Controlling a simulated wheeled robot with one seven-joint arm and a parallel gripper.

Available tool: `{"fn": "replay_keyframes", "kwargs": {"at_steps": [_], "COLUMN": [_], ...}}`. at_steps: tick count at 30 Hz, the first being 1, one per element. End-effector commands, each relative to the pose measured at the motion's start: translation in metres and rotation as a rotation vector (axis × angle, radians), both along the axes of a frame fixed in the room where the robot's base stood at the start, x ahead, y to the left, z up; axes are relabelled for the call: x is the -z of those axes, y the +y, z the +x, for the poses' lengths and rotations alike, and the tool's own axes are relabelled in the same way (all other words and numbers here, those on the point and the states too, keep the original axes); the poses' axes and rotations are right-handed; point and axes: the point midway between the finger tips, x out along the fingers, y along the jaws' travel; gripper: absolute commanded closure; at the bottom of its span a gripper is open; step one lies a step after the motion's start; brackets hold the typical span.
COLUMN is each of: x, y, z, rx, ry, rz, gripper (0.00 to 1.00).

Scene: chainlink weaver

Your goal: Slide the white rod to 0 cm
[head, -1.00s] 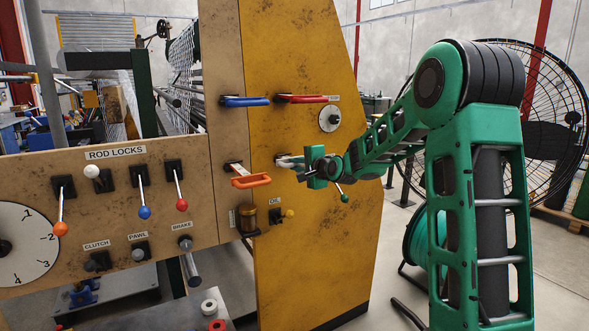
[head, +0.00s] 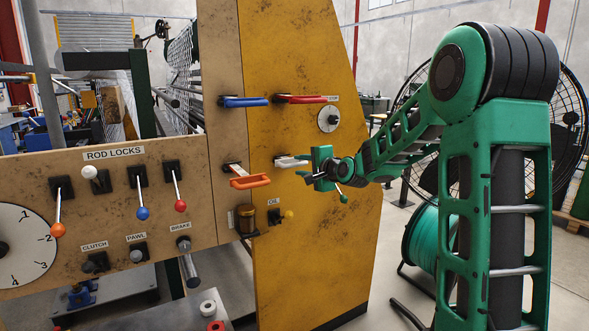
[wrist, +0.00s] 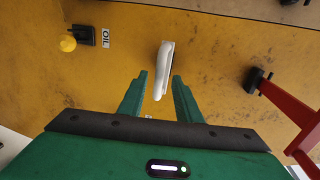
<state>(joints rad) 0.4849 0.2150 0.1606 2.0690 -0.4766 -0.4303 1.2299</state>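The white-knobbed lever (head: 90,172) under the ROD LOCKS label is raised, while the orange, blue and red knobs (head: 180,206) hang down.
The orange handle (head: 250,182) is close left of the white one. The blue handle (head: 243,101) and red handle (head: 300,99) are above. An OIL lever with a yellow knob (head: 289,214) and a glass cup (head: 246,218) are below. A green-knobbed lever (head: 344,199) is close under my gripper.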

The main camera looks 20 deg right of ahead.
Motion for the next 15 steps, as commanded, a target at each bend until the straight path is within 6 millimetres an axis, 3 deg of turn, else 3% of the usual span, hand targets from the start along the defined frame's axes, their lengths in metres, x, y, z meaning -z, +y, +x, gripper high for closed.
{"fn": "replay_keyframes", "kwargs": {"at_steps": [6, 15], "x": [-0.007, -0.009], "y": [-0.005, -0.007], "z": [-0.039, -0.06], "rx": [0.002, 0.001], "ry": [0.004, 0.008], "rz": [0.0, 0.0], "gripper": [0.69, 0.69]}}
